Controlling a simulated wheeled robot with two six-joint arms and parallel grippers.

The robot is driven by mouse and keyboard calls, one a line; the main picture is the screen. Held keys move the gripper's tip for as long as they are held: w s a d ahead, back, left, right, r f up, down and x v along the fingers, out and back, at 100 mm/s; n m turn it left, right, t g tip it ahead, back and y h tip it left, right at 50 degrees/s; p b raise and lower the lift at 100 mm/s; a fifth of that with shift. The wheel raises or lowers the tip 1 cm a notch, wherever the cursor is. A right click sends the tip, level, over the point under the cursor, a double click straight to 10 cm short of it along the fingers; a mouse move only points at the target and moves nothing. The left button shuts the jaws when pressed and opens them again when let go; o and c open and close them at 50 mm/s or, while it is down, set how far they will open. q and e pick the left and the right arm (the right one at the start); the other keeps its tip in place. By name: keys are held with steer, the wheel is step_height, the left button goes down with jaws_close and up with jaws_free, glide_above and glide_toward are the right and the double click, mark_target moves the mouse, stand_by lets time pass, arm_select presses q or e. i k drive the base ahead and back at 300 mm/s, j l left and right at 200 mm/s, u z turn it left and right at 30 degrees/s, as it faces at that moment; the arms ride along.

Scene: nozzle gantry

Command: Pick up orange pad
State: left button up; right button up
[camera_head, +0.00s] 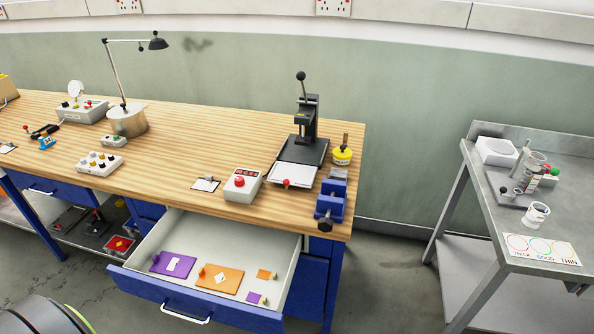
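A blue-fronted drawer (225,310) stands open below the wooden bench, and its inside shows. In it, right of the middle, lies a flat orange plate (232,278) with a white diamond and a small orange knob at its left end. A small orange square (263,274) lies to its right, with a small peg (274,275) beside it. Which of the two orange pieces is the pad I cannot tell. A purple plate (160,262) with a white mark lies at the left of the drawer. A small purple square (253,297) lies near the front. Neither of my grippers is in view.
Above the drawer, the bench (170,180) holds a white box with a red button (242,186), a lever press (305,130) and a blue vise (331,200) at the corner. A grey metal table (490,190) stands at the right. Floor between them is clear.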

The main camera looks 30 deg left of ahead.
mark_target(228, 280)
steer(key=u, duration=1.55)
